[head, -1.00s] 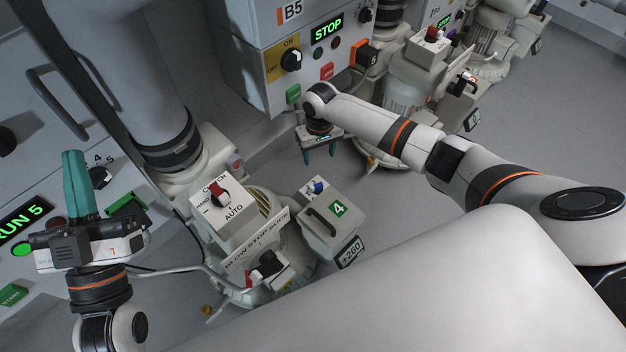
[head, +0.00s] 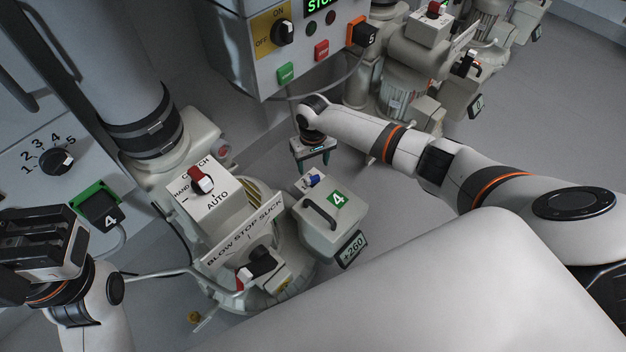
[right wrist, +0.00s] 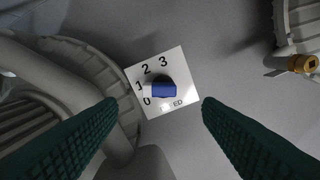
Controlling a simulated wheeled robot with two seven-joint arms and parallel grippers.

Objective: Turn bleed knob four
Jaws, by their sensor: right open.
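The bleed knob of unit four is a small blue knob (head: 313,181) on a white plate on the grey box with the green 4 label (head: 338,198). In the right wrist view the blue knob (right wrist: 164,90) sits mid-picture, its white end pointing left between 0 and 1 on the numbered plate (right wrist: 178,66). My right gripper (head: 313,168) hangs fingers down just above and behind the knob in the head view. Its teal fingers (right wrist: 160,112) are open on either side of the knob, apart from it. My left gripper (head: 40,243) is at the left edge; its fingertips are hidden.
The grey box has a black handle (head: 320,212) beside the knob and a +260 display (head: 352,249). A blower with a red-and-white clutch switch (head: 201,180) and a blow/suck lever (head: 258,266) stands left of it. A brass fitting (right wrist: 302,63) shows at the wrist view's right.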

